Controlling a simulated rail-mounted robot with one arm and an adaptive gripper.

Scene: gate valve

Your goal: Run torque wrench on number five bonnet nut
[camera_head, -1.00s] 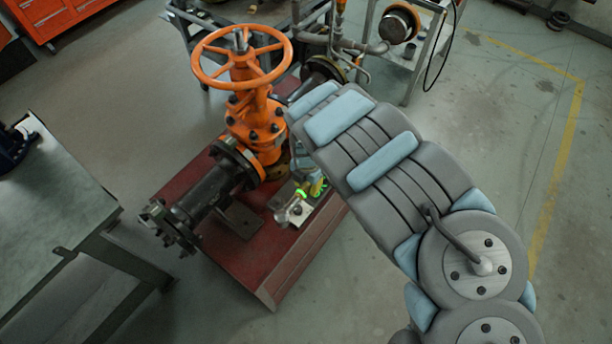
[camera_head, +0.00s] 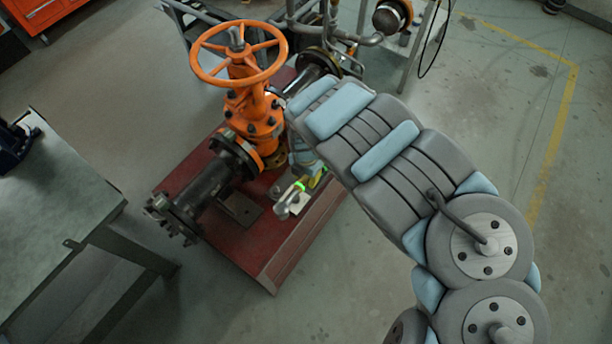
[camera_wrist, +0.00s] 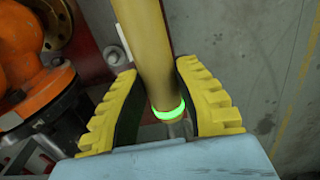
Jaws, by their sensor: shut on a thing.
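The orange gate valve (camera_head: 243,100) stands on a red base plate, with its handwheel (camera_head: 238,52) on top and dark bonnet nuts (camera_head: 253,128) around its bonnet flange. In the wrist view, part of the orange valve body (camera_wrist: 38,105) fills the left side. My gripper (camera_wrist: 160,95) is shut on the yellow handle of the torque wrench (camera_wrist: 150,45), which has a glowing green ring. In the head view the wrench (camera_head: 300,187) shows low beside the valve, right of its body, partly hidden by my arm. The wrench is apart from the bonnet nuts. I cannot read any nut numbers.
The red base plate (camera_head: 270,262) has a bare front part. A grey workbench (camera_head: 50,190) stands at the left. Pipework with a round flange (camera_head: 390,17) and a stand are behind the valve. The floor (camera_head: 480,120) at the right is open.

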